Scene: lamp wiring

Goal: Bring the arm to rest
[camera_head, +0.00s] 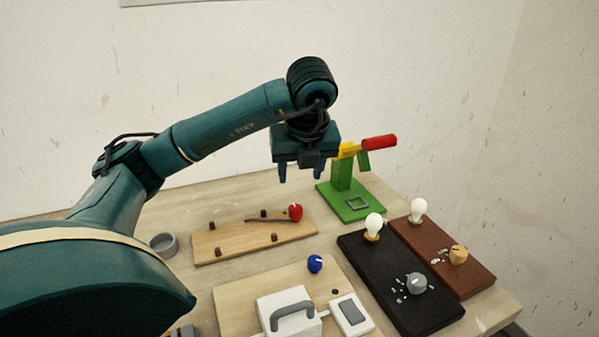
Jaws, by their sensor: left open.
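My left arm comes in from the left and arches over the table. Its gripper (301,172) points down with its blue fingers apart and nothing between them. It hangs above the back of the table, behind the wooden board (212,245) with the red knob (295,211). It is just left of the green stand (342,177) with the red handle (379,142). The gripper's depth relative to the stand is hard to judge. My right gripper is not in view.
A black board (375,270) and a brown board (480,278) each carry a bulb and a knob at right. A pale board (235,302) in front holds a blue knob (314,263), a white box with grey handle (290,318) and a switch (351,314). A grey cup (163,244) stands left.

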